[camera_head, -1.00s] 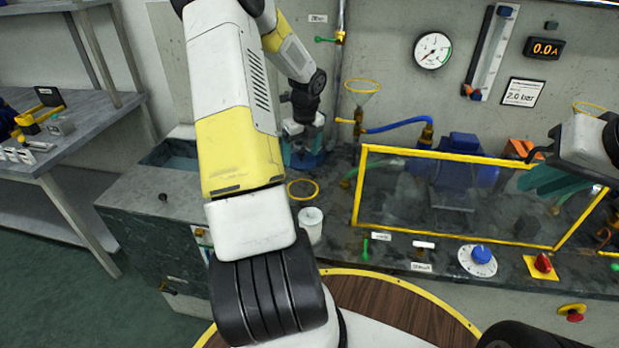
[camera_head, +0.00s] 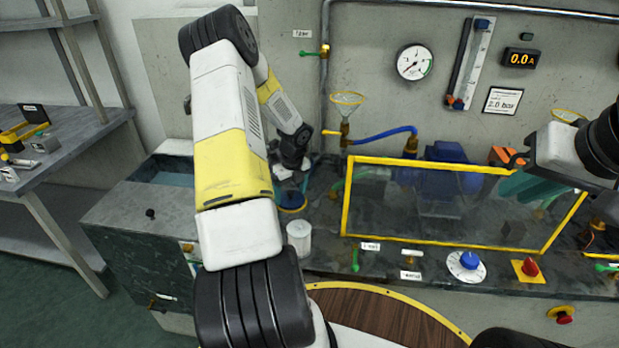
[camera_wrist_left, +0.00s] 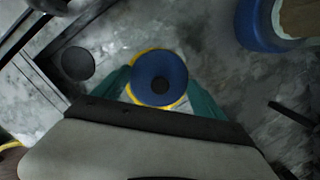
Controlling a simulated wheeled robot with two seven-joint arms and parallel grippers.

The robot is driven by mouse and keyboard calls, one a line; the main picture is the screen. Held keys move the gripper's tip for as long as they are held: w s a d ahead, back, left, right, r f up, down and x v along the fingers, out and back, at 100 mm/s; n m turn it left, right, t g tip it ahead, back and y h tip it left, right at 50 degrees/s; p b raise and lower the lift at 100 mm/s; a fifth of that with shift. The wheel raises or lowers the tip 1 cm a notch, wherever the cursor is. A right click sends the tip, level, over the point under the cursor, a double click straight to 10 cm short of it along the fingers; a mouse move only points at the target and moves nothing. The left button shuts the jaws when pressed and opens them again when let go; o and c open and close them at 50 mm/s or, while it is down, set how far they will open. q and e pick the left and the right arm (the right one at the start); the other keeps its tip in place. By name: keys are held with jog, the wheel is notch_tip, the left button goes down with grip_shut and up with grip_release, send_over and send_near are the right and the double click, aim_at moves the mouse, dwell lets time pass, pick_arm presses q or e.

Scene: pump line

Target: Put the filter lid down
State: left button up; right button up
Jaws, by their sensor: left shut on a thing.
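The blue round filter lid (camera_head: 291,203) is low over the bench beneath my left gripper (camera_head: 292,188). In the left wrist view the lid (camera_wrist_left: 158,76) has a dark centre and sits between the two green fingers, which are shut on it. A yellow ring (camera_wrist_left: 137,98) shows around its edge. I cannot tell whether the lid touches the bench. A blue-rimmed round vessel (camera_wrist_left: 262,28) with a tan inside is at the upper right of the wrist view. My right gripper (camera_head: 535,188) hangs over the clear panel; its finger gap is unclear.
A white cup (camera_head: 299,238) stands just in front of the lid. A yellow-framed clear panel (camera_head: 440,243) covers the bench to the right. A yellow-rimmed funnel (camera_head: 347,99) and blue hose (camera_head: 385,130) are behind. A sink (camera_head: 172,172) is to the left.

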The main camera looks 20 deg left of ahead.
pick_arm(q)
jog(key=shift+f, duration=0.15)
jog(key=o, duration=1.3)
